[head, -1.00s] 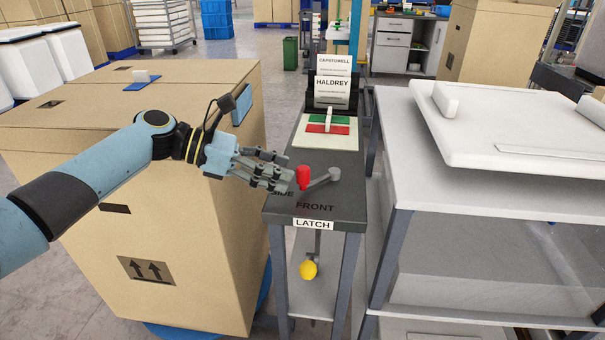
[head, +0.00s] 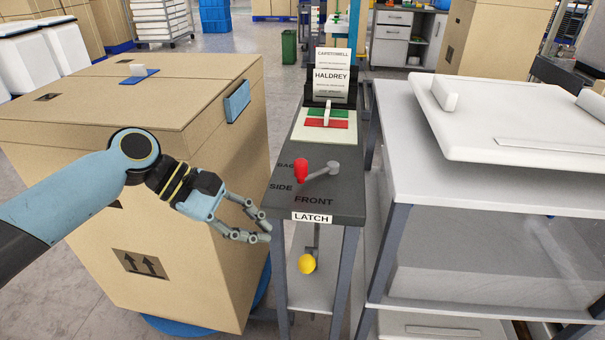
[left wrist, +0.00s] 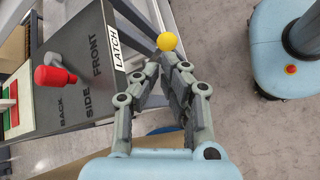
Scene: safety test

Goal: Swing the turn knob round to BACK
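The turn knob is a grey crank arm (head: 322,170) with an upright red grip (head: 301,170) on the dark panel (head: 340,200). Its pivot is at the right, and the arm points left with the grip beside the BACK and SIDE lettering; FRONT is nearer the panel's edge. The red grip also shows in the left wrist view (left wrist: 54,76). My left gripper (head: 266,229) is left of the panel's front corner, apart from the knob. Its fingers are partly spread with nothing between them, as the left wrist view (left wrist: 164,70) shows. My right gripper is not in view.
A LATCH label (head: 314,217) is on the panel's front edge, with a yellow ball (head: 307,264) below it. A red and green plate (head: 326,124) with a white lever is behind the knob. A big carton (head: 190,270) stands left, a white-topped bench (head: 420,185) right.

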